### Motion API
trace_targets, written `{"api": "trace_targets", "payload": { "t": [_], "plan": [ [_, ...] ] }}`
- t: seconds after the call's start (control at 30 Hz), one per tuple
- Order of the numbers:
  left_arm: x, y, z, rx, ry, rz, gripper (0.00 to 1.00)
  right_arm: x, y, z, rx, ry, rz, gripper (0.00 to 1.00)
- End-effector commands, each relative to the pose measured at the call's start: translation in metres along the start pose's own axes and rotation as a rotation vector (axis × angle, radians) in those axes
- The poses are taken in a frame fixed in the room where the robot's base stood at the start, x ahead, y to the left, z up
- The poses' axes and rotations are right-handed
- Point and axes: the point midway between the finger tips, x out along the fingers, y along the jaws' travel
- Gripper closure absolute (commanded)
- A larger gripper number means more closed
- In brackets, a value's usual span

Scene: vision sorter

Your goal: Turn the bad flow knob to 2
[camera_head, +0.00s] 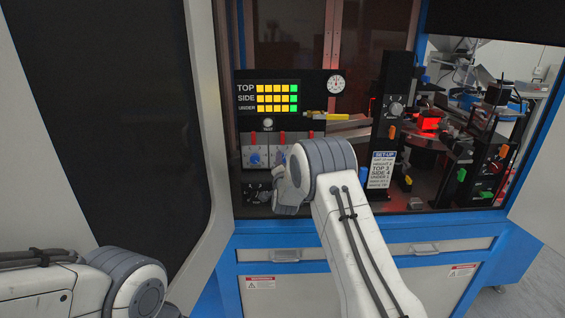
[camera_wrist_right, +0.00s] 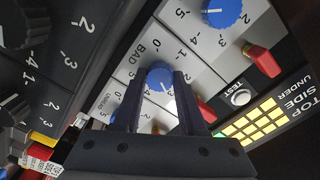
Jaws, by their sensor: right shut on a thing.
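The bad flow knob (camera_wrist_right: 160,77) is blue with a white pointer line, on a light panel marked BAD in the right wrist view. Its pointer is toward the printed 3. My right gripper (camera_wrist_right: 158,79) is shut on this knob, one dark finger on each side of it. In the head view my right arm (camera_head: 325,165) reaches to the knob panel and covers the gripper and part of the panel. My left arm (camera_head: 130,285) shows at the lower left; its gripper is out of view.
Another blue knob (camera_wrist_right: 222,12) and a red lever (camera_wrist_right: 262,60) are close by. A TEST button (camera_wrist_right: 240,97) sits beside the lit display (camera_head: 277,97). A set-up card (camera_head: 382,170) stands right of my arm. The open cabinet door (camera_head: 110,100) is at left.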

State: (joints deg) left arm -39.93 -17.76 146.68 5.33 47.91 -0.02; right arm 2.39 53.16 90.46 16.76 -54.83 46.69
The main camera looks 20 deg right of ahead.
Motion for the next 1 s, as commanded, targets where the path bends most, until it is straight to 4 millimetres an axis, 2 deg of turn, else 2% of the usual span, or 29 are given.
{"api": "trace_targets", "payload": {
  "t": [0.37, 0.7, 1.0],
  "plan": [
    [0.026, -0.002, 0.001, 0.000, 0.000, 0.000, 0.50, 0.000, 0.004, 0.002, -0.169, 0.001, 0.000, 1.00],
    [0.056, -0.004, 0.003, 0.000, 0.000, 0.000, 0.50, 0.000, 0.004, 0.003, -0.479, -0.001, 0.001, 1.00],
    [0.071, -0.005, 0.004, 0.000, 0.000, 0.000, 0.50, 0.000, 0.003, 0.002, -0.727, -0.002, 0.002, 1.00]
  ]
}}
